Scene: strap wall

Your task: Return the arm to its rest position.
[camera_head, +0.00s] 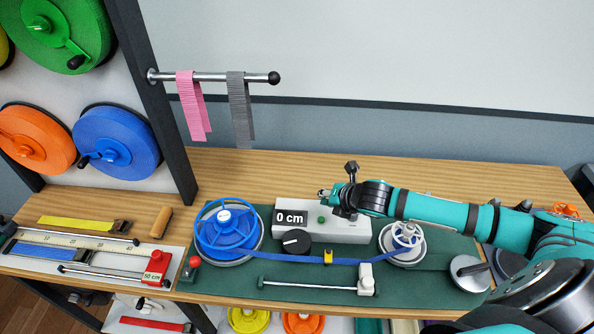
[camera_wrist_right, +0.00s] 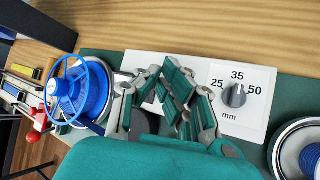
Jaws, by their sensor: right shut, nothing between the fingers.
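My right arm reaches in from the right in the head view, over the back of the green work mat (camera_head: 440,255). Its gripper (camera_head: 328,192) is shut and empty, above the white meter box (camera_head: 345,236) with its "0 cm" display (camera_head: 290,217). In the wrist view the teal and grey fingers (camera_wrist_right: 170,82) are drawn together over a white panel (camera_wrist_right: 215,88). A grey knob (camera_wrist_right: 235,95) marked 25, 35 and 50 mm sits beside them. My left gripper is in neither view.
A blue strap reel (camera_head: 228,232) stands left on the mat, its strap (camera_head: 300,258) running to a small white reel (camera_head: 404,240). A rail (camera_head: 220,77) holds pink and grey straps. Large reels hang on the left wall. Wooden tabletop behind the mat is mostly clear.

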